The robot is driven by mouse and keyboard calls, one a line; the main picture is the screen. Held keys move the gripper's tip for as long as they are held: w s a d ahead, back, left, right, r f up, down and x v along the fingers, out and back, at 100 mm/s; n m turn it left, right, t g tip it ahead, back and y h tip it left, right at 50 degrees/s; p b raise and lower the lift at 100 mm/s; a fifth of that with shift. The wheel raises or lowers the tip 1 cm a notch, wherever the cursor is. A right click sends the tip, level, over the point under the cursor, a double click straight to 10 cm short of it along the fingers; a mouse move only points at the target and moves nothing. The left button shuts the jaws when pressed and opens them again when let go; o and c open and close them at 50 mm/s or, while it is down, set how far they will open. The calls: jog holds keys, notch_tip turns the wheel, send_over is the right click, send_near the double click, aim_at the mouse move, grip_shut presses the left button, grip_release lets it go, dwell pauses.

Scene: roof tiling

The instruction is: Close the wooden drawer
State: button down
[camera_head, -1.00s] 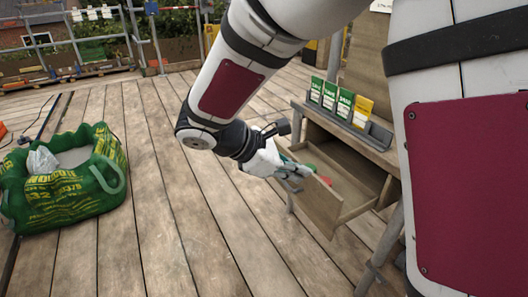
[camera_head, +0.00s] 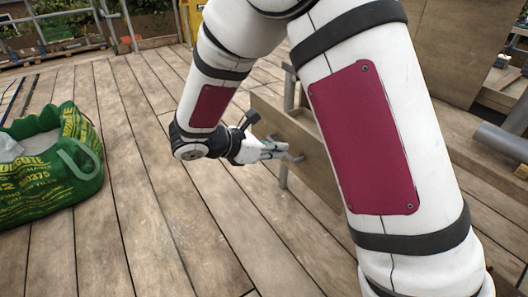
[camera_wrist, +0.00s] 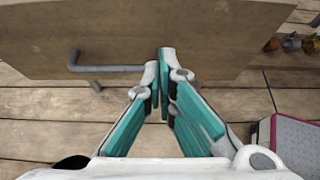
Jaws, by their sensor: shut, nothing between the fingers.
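The wooden drawer (camera_head: 313,160) shows as a tan front panel in the head view, partly hidden behind my arm. Its inside is hidden, so how far it stands open cannot be told. In the wrist view the drawer front (camera_wrist: 220,35) fills the top, with a grey bar handle (camera_wrist: 105,68) left of the fingers. My gripper (camera_head: 284,151) is at the outer side of the front, close to the handle. In the wrist view my gripper (camera_wrist: 161,60) has its teal-padded fingertips together, empty, at the panel's lower part; contact cannot be told for sure.
A green bulk bag (camera_head: 45,165) stands on the plank floor at the left. A workbench (camera_head: 480,150) with a grey pipe (camera_head: 500,142) is at the right. Open planks (camera_head: 210,225) lie between bag and drawer. Scaffold rails (camera_head: 70,28) line the back.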

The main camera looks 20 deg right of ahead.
aim_at(306, 145)
jog(key=d, duration=0.1)
jog(key=w+d+f+b, duration=0.1)
jog(key=d, duration=0.3)
jog(key=shift+w+f+b, duration=0.2)
jog(key=shift+w+b, duration=0.1)
jog(key=shift+b, duration=0.05)
jog(key=shift+w+d+r, duration=0.1)
jog(key=shift+w+d, duration=0.05)
jog(key=shift+d, duration=0.35)
jog(key=shift+w+d, duration=0.15)
jog(key=shift+d, duration=0.4)
jog(key=w+d+p, duration=0.1)
jog(key=w+d, duration=0.2)
jog(key=d, duration=0.7)
jog(key=w+d, duration=0.3)
jog(key=d, duration=0.7)
jog(key=shift+w+p, duration=0.2)
jog(key=shift+p, duration=0.2)
jog(key=shift+r, duration=0.1)
